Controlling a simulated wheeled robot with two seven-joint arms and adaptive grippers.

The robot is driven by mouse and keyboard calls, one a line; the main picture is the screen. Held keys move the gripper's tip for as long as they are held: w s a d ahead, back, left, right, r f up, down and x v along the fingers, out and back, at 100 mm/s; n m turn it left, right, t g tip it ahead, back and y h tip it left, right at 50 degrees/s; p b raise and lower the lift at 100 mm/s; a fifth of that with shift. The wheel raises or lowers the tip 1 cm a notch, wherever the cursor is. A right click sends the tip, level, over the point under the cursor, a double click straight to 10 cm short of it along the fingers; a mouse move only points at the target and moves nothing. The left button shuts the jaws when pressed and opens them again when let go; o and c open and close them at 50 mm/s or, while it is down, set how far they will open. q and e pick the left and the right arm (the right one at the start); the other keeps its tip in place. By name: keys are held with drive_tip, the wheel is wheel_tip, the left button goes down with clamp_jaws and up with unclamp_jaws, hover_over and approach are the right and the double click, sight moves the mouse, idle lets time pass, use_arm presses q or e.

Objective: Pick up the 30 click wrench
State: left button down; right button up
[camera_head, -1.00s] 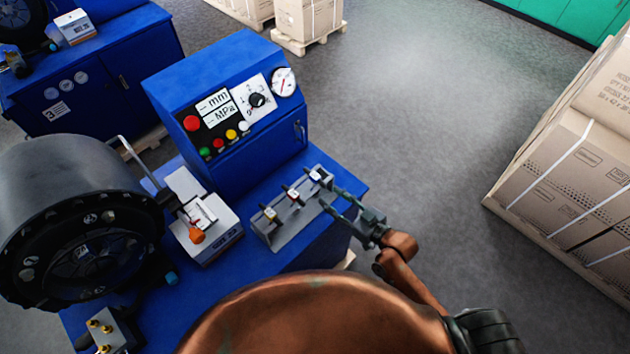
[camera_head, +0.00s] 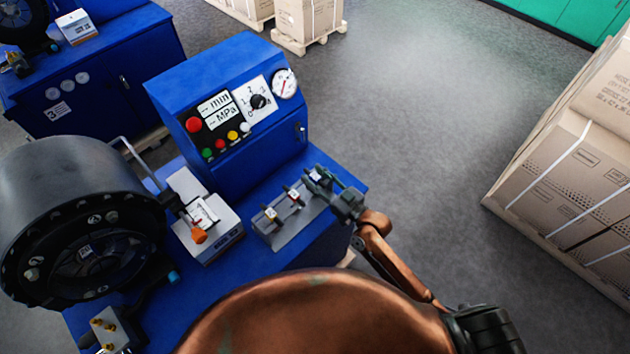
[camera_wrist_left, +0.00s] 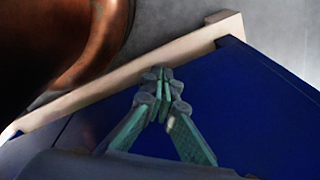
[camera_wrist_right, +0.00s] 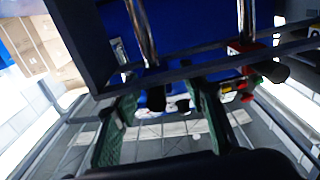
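A grey rack (camera_head: 290,226) on the blue bench holds three small tools with light labels in a row: left tool (camera_head: 271,214), middle tool (camera_head: 293,194) and right tool (camera_head: 316,177). The labels are too small to read, so I cannot tell which is the 30 click wrench. My right gripper (camera_head: 322,182) is at the right end of the rack, by the right tool. In the right wrist view its fingers (camera_wrist_right: 160,95) are apart, with a chrome shaft (camera_wrist_right: 141,32) and dark end between them. My left gripper (camera_wrist_left: 162,78) is shut and empty above the bench.
The blue control cabinet (camera_head: 222,110) stands behind the rack. A white box (camera_head: 208,238) with an orange-tipped tool and a large black crimping head (camera_head: 78,215) are to the left. Boxes on a pallet (camera_head: 570,190) stand far right, with open floor between.

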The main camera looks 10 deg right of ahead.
drive_tip(key=shift+c, duration=0.6)
clamp_jaws()
